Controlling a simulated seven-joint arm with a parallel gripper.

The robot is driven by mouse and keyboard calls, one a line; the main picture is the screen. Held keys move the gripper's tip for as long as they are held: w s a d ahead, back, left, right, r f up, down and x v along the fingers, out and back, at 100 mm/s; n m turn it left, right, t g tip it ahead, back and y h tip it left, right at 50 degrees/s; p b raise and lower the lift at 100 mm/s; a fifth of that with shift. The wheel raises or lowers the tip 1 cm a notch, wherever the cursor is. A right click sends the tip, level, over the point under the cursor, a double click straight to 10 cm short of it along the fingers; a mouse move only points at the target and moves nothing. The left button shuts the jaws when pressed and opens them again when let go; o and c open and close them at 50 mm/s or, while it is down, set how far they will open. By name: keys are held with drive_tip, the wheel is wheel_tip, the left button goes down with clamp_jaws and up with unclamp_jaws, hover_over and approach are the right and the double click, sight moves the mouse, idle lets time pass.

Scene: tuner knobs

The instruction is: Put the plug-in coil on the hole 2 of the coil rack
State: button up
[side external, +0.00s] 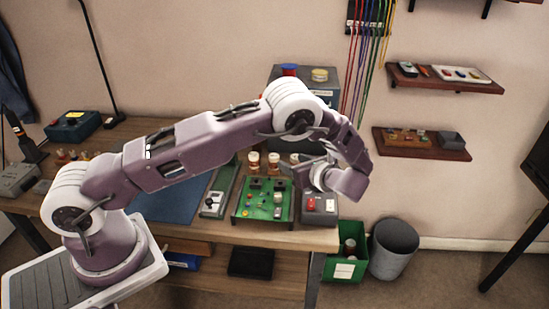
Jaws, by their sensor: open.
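My gripper (288,171) is at the end of my arm on the right part of the bench, pointing left above the green circuit board. Its fingers are small and partly lost against the things behind, but it is open. Brown coil-like cylinders with pale tops, one of them here (254,162), stand behind the board, just left of my gripper. I cannot tell which is the plug-in coil. The coil rack and its hole 2 cannot be made out clearly.
The green circuit board (246,213) carries small parts. A grey box with red and white switches (318,217) sits at the bench's right edge. A grey slider unit (215,203) and blue mat (180,203) lie left. A large grey box (284,75) stands behind.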

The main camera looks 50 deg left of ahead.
drive_tip(key=s+d+r+n+g+h, duration=0.1)
drive_tip(key=s+r+n+h, duration=0.2)
drive_tip(key=s+r+n, duration=0.45)
drive_tip(key=s+r+n+g+h, duration=0.15)
drive_tip(key=s+r+h, duration=0.3)
drive_tip(key=r, duration=0.55)
drive_tip(key=s+d+r+n+t+h, duration=0.1)
drive_tip(key=s+d+r+n+h, duration=0.1)
drive_tip(key=s, duration=0.5)
drive_tip(key=s+d+r+n+t+h, duration=0.2)
drive_tip(key=s+d+n, duration=0.2)
drive_tip(key=s, duration=0.3)
drive_tip(key=s+d+r+n+t+h, duration=0.2)
drive_tip(key=s+n, duration=0.3)
drive_tip(key=s, duration=0.2)
drive_tip(key=shift+d, duration=0.4)
